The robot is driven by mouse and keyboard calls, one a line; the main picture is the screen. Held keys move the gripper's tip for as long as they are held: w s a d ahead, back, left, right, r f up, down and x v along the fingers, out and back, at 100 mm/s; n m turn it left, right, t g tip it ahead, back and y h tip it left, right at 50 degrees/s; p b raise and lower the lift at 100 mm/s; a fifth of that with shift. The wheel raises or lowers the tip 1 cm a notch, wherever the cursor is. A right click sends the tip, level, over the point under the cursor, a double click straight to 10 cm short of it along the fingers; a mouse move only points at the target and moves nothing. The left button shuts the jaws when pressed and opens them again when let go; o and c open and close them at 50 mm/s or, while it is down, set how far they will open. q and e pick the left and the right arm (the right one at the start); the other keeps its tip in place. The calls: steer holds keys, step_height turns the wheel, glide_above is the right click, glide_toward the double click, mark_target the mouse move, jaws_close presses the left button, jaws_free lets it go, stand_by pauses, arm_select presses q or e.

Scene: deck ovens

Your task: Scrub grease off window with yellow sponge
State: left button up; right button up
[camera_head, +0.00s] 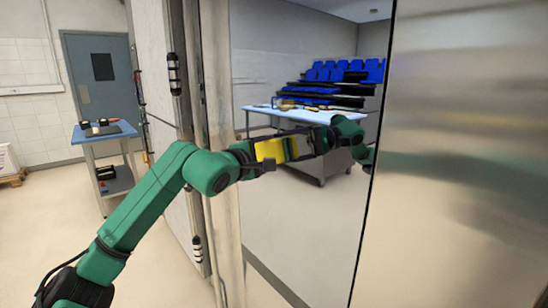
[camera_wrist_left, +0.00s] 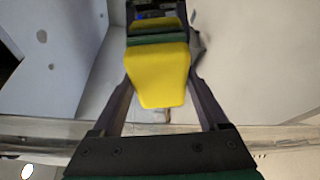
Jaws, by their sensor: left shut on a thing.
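My left gripper (camera_head: 268,152) reaches in from the left and is shut on the yellow sponge (camera_head: 268,150). In the left wrist view the sponge (camera_wrist_left: 158,75) sits between the two fingers of the gripper (camera_wrist_left: 160,85), with a green layer at its far side. The sponge is at or very near the window (camera_head: 290,210), a tall glossy pane. What look like mirror images of the sponge and my arm show in it. I cannot tell whether the sponge touches the glass. I cannot make out grease clearly. My right gripper is not in view.
A metal frame post (camera_head: 222,130) stands left of the pane, and a broad steel panel (camera_head: 465,150) fills the right. A blue-topped cart (camera_head: 105,135) with tools stands at the left before a grey door (camera_head: 100,75). Floor between is clear. A table and blue seats show in the pane.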

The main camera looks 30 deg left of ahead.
mark_target(257, 149)
arm_select(q)
steer(key=shift+w+a+f, duration=0.1)
steer(key=shift+w+a, duration=0.1)
steer(key=shift+a, duration=0.5)
steer(key=shift+w+a+r, duration=0.1)
steer(key=shift+w+a, duration=0.1)
steer(key=shift+a, duration=0.5)
steer(key=shift+w+a+f, duration=0.1)
steer(key=shift+w+a, duration=0.1)
steer(key=shift+a, duration=0.5)
steer(key=a+p, duration=0.1)
steer(key=w+a, duration=0.1)
steer(key=a, duration=0.1)
steer(key=shift+a+p, duration=0.1)
steer(key=shift+p, duration=0.25)
steer(key=s+b, duration=0.2)
steer(key=b, duration=0.1)
steer(key=s+a+b, duration=0.1)
steer(key=b, duration=0.2)
steer(key=s+b, duration=0.2)
steer(key=b, duration=0.1)
steer(key=shift+s+a, duration=0.3)
